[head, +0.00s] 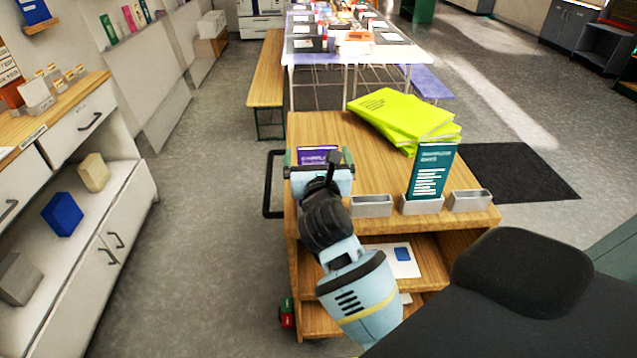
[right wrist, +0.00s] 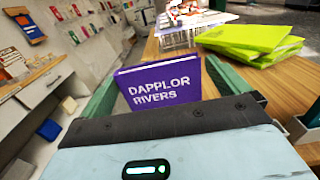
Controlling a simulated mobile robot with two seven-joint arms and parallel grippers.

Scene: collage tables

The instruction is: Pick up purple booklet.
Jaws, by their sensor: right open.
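The purple booklet (head: 317,154) stands upright at the left end of the wooden cart top, with its lower part hidden behind my right gripper in the head view. In the right wrist view the purple booklet (right wrist: 160,88) faces me and reads "DAPPLOR RIVERS". My right gripper (head: 318,160) is open, with one green finger on each side of the booklet. In the right wrist view the green fingers (right wrist: 160,88) stand left and right of it; I cannot tell whether they touch it. My left gripper is not in view.
A teal booklet (head: 432,172) stands in a grey holder (head: 421,206) between two other grey holders (head: 371,206) (head: 469,201). A stack of lime-green folders (head: 405,115) lies at the back of the cart top (head: 375,165). A black handle (head: 268,185) sticks out on the left.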

